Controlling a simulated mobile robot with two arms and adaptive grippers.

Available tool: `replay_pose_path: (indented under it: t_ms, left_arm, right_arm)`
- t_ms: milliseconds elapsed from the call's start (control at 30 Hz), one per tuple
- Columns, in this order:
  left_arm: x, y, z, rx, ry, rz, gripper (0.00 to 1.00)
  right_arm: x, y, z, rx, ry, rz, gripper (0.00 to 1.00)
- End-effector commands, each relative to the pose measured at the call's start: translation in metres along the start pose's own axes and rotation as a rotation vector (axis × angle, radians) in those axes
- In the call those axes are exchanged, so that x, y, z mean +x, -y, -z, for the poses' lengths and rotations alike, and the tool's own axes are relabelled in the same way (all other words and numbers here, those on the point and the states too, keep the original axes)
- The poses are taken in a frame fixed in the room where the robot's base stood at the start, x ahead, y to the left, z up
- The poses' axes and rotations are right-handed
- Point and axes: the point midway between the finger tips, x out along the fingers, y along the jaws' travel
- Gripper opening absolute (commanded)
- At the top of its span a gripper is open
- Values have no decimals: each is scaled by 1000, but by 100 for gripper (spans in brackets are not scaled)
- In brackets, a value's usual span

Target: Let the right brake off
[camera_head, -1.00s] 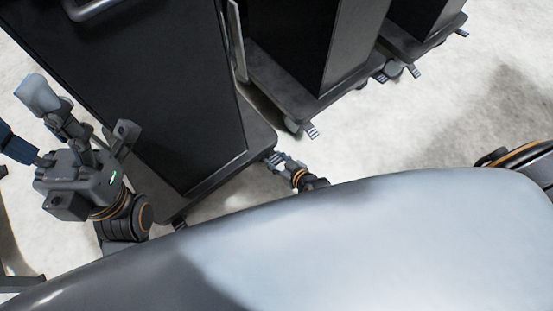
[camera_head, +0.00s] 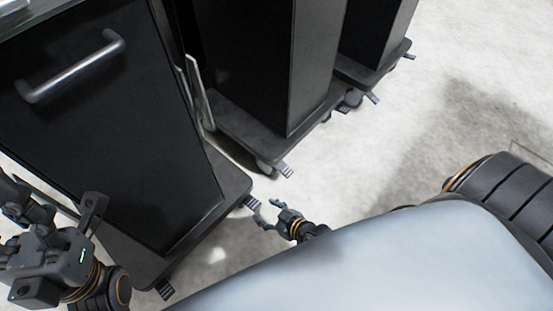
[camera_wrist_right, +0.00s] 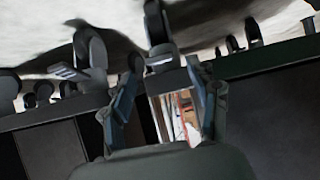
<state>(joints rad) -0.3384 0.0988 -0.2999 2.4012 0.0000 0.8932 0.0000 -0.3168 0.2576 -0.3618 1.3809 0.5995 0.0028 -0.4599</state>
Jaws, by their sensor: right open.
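The nearest black cart (camera_head: 110,130) stands on wheels, with a grey bar handle on its front. Its right brake pedal (camera_head: 250,202), a small ridged grey tab, sticks out at the right corner of its base. My right gripper (camera_head: 268,216) is open and empty just on the near side of this pedal, with a finger close to it; contact cannot be told. In the right wrist view, a pedal (camera_wrist_right: 160,58) shows beyond and between the spread fingers (camera_wrist_right: 163,105). Its exact tilt is unclear. My left gripper (camera_head: 25,205) is at the left edge, before the cart; its fingers are partly cut off.
The cart's left brake pedal (camera_head: 165,290) is at the near corner of the base. Another black cart (camera_head: 265,70) with a brake pedal (camera_head: 285,170) stands behind, and a third (camera_head: 375,35) farther back. The pale floor (camera_head: 450,80) to the right is clear.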

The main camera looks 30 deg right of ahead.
Motion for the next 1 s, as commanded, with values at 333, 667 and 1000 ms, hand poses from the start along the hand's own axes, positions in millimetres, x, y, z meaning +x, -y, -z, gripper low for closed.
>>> replay_pose_path:
  t_ms: [333, 667, 1000]
  left_arm:
    - [0, 0, 0, 0, 0, 0, 60]
    - [0, 0, 0, 0, 0, 0, 60]
    - [0, 0, 0, 0, 0, 0, 60]
  right_arm:
    - [-46, 0, -1, 0, 2, 1, 60]
    - [-49, 0, 0, 0, 1, 1, 60]
    - [-49, 0, 0, 0, 1, 1, 60]
